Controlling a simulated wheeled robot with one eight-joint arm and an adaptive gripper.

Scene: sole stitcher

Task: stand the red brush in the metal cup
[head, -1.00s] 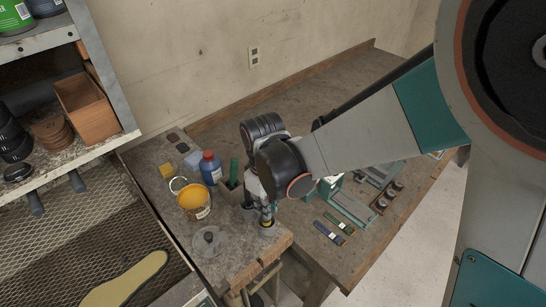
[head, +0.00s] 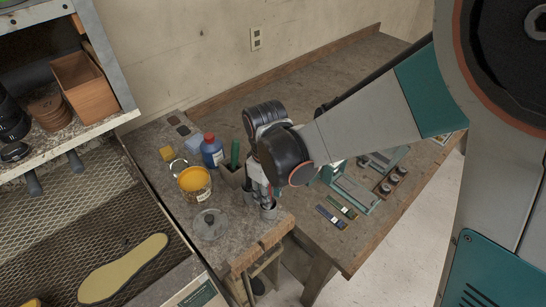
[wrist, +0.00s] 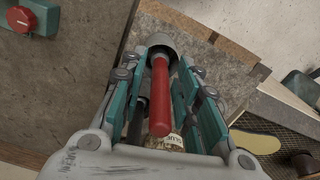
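The red brush (wrist: 160,95) shows in the wrist view as a red handle, its far end inside the round grey rim of the metal cup (wrist: 163,41). Its near end points toward the wrist camera. The bristles are hidden. My gripper (wrist: 162,68) has its teal fingers on both sides of the handle, with gaps showing, so it looks open. In the head view my gripper (head: 262,192) points down just above the metal cup (head: 270,213), which stands near the bench's front corner. A little red shows between the fingers there.
A green handle (head: 235,155) stands in a holder close behind my gripper. Flat tools (head: 331,217) lie on the right bench. The bench edge is close.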

